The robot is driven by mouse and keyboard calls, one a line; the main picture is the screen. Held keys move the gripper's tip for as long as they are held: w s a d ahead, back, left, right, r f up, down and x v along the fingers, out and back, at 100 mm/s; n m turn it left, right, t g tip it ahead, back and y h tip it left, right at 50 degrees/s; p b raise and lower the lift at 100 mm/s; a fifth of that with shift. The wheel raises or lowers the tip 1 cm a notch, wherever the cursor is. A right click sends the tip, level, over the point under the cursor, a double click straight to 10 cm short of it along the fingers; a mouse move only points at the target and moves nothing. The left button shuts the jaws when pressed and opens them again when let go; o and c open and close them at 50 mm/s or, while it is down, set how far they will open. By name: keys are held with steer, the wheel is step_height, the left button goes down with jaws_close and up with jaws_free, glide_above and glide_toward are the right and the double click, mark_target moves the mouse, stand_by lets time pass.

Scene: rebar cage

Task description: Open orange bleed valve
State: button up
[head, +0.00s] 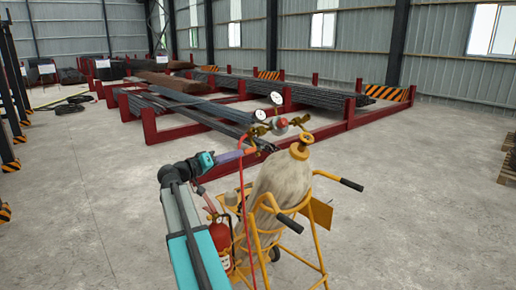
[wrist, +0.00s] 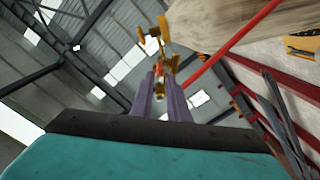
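A brass regulator (head: 262,131) with two round white gauges sits at the top of a beige gas cylinder (head: 283,182). A red-orange knob (head: 281,122) is on it; I cannot tell for sure whether this is the bleed valve. My gripper (head: 254,150) reaches in from the left, its fingertips close to the regulator's left side. In the wrist view, its two purple fingers (wrist: 159,80) stand apart, with brass parts and a small orange-red piece (wrist: 157,69) showing between and beyond the tips. Contact is not clear. The cylinder fills the upper right there.
A yellow cart (head: 262,236) with black handles carries the cylinder. A red hose (head: 242,190) hangs from the regulator beside my arm. A red extinguisher (head: 221,243) is at the cart's left. Red racks with rebar (head: 300,92) stand behind; the floor around is open.

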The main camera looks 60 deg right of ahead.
mark_target(255, 149)
steer(key=p+x, duration=0.4)
steer(key=x, duration=0.8)
jaws_close()
